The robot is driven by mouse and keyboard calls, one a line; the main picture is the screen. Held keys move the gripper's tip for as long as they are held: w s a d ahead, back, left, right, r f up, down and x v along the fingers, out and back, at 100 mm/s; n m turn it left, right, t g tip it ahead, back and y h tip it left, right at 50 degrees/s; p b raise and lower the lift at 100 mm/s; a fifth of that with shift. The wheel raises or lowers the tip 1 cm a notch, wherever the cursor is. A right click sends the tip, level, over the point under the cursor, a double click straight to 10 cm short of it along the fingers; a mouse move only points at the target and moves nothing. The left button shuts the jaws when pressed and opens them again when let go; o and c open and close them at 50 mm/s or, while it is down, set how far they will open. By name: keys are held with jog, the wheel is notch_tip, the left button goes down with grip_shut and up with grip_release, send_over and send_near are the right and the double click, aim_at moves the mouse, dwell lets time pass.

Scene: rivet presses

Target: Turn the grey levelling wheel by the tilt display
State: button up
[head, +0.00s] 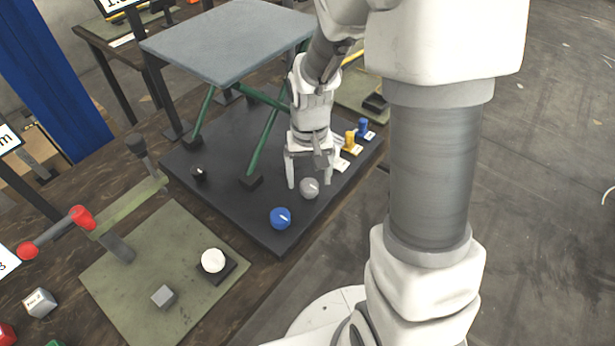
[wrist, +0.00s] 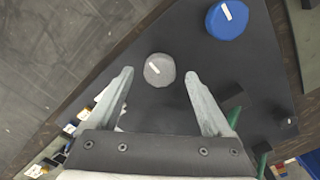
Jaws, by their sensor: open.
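The grey levelling wheel (head: 309,188) is a small round knob with a white mark, on the dark base plate (head: 225,205) under a raised grey platform. My gripper (head: 308,184) points down at it with the fingers apart. In the wrist view the grey wheel (wrist: 159,70) lies between the two fingertips of my open gripper (wrist: 159,74), with a gap on each side. Whether the tips are level with the wheel is hard to tell. I cannot pick out the tilt display for certain.
A blue wheel (head: 281,218) sits close by, left of the grey one. A black knob (head: 199,173) is farther left. Yellow (head: 350,141) and blue (head: 364,128) labelled pieces stand at the plate's right edge. Green struts (head: 263,142) carry the grey platform (head: 228,42). A white knob (head: 213,260) is nearer me.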

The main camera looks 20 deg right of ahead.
jog(key=shift+f, duration=0.95)
grip_shut()
jog(key=shift+m, duration=0.4)
